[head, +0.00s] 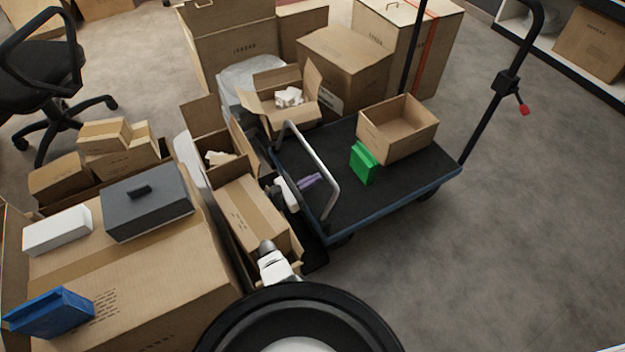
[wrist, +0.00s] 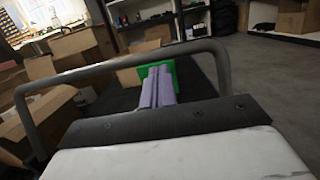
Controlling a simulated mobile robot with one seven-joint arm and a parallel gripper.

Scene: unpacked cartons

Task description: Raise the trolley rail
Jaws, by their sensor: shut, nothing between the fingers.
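The blue-edged trolley (head: 400,196) stands at the centre of the head view with a black deck. A grey hoop-shaped rail (head: 322,168) stands at its left end; I cannot tell its exact tilt. My gripper (head: 309,181) has purple fingers, shut and empty, pointing at the deck. They lie within the hoop's outline, below its top bar. In the wrist view the rail (wrist: 120,66) arches across above the fingertips (wrist: 157,70), with a small gap in the picture. Contact cannot be told. A green box (head: 363,162) stands on the deck beyond the fingers.
An open carton (head: 398,128) sits on the deck. The trolley's tall push handle (head: 488,120) rises at the right. Cartons crowd the left side, including an open one (head: 285,105) by the deck's back corner. A large carton (head: 190,270) is at front left. Floor at right is clear.

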